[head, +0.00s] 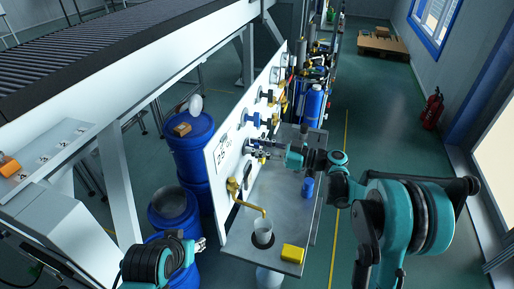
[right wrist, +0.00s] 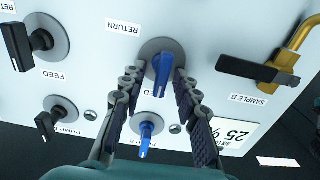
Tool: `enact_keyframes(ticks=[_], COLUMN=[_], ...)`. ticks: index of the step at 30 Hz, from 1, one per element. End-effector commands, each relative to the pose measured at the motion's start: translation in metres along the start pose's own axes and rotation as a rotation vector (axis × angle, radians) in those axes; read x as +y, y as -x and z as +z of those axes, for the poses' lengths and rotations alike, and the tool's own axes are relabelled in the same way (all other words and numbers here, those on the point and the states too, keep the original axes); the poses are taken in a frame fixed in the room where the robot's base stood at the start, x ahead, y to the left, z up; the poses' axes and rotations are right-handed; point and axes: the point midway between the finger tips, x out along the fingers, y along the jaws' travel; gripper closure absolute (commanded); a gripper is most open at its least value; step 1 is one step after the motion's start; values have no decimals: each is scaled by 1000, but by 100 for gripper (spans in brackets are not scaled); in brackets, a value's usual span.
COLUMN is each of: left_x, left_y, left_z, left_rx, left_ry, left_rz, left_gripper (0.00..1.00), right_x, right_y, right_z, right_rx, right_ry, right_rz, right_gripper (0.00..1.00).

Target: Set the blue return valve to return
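The blue valve handle (right wrist: 162,74) sits on a round grey plate on the white panel, in the right wrist view. It points down the picture, toward a partly hidden label ending in D, and a RETURN label (right wrist: 123,28) is at its upper left. My right gripper (right wrist: 158,76) is open, with one finger on each side of the handle. A gap shows at the left finger; whether the right finger touches cannot be told. In the head view my right gripper (head: 258,148) is at the panel front. My left gripper (head: 199,244) is low at the left, its fingers unclear.
A smaller blue knob (right wrist: 146,137) is below the valve, between my fingers. Black valves (right wrist: 22,45) are at left, and a brass sample tap (right wrist: 285,65) is at right. In the head view a cup (head: 263,232) and yellow block (head: 293,253) stand on the bench.

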Motion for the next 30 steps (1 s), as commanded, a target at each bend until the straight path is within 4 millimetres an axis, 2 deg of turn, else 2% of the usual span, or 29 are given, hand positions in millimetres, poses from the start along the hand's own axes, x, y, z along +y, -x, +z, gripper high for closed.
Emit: enact_keyframes(ticks=[4, 5, 8, 30], left_x=[0, 0, 0, 0], left_y=[0, 0, 0, 0], left_z=[0, 0, 0, 0], left_rx=[0, 0, 0, 0], left_ry=[0, 0, 0, 0], left_rz=[0, 0, 0, 0], left_gripper=[60, 60, 60, 60], right_x=[0, 0, 0, 1], right_y=[0, 0, 0, 0], right_z=[0, 0, 0, 0], right_rx=[0, 0, 0, -1], right_ry=[0, 0, 0, -62], right_rz=[0, 0, 0, -1], right_gripper=[69, 74, 100, 100])
